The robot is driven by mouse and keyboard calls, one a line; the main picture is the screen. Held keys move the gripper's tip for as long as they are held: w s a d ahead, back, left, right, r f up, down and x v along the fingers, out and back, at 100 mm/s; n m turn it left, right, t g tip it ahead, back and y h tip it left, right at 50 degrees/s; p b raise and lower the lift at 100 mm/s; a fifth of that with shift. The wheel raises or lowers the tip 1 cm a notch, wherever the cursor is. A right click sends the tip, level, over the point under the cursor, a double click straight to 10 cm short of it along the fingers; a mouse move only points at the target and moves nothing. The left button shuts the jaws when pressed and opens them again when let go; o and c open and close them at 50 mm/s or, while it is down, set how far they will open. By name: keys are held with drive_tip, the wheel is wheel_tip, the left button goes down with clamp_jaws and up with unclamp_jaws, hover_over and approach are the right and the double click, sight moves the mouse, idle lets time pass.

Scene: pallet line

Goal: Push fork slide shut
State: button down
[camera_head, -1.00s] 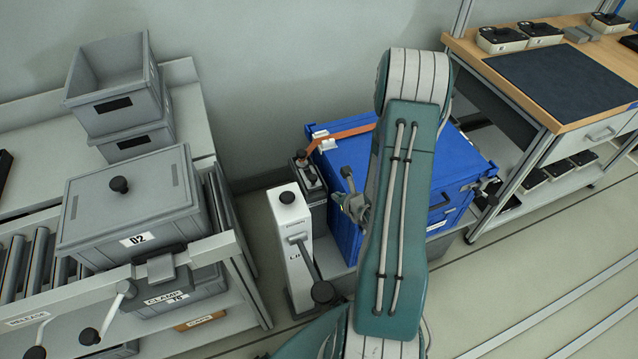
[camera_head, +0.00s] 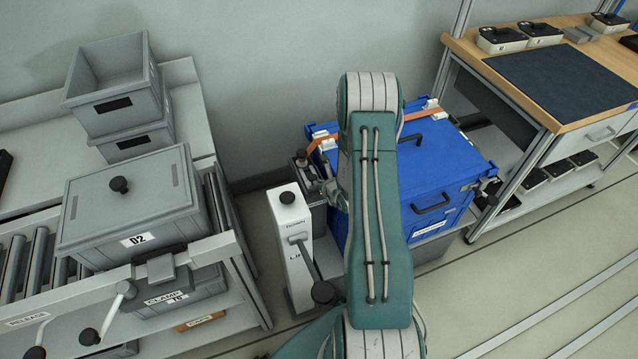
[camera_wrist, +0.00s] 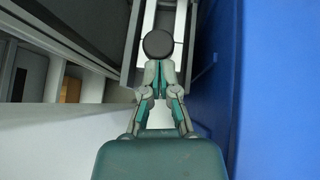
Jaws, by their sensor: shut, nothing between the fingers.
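A dark grey unit with a black knob (camera_head: 302,155) stands against the left side of the blue crate (camera_head: 345,205), behind the white post. It looks like the fork slide, though I read no label on it. In the wrist view a round dark knob (camera_wrist: 159,44) lies over a pale slotted track between grey rails (camera_wrist: 132,65). My gripper (camera_wrist: 158,68) is shut and empty, its fingertips right at the knob's near edge. I cannot tell whether they touch. In the head view my gripper (camera_head: 325,186) is beside the unit, partly hidden by my arm.
The white post (camera_head: 290,235) with a black-knobbed lever (camera_head: 322,291) stands just in front of the unit. An orange strap (camera_head: 410,138) crosses the blue crate. A roller bench with grey bins (camera_head: 130,205) is left; a wooden-topped workbench (camera_head: 560,110) is right.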

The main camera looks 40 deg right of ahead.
sight(314, 175)
drive_tip(key=w, duration=0.1)
drive_tip(key=w+d, duration=0.1)
drive_tip(key=w, duration=0.1)
drive_tip(key=shift+w, duration=0.7)
drive_tip(key=shift+r, duration=0.1)
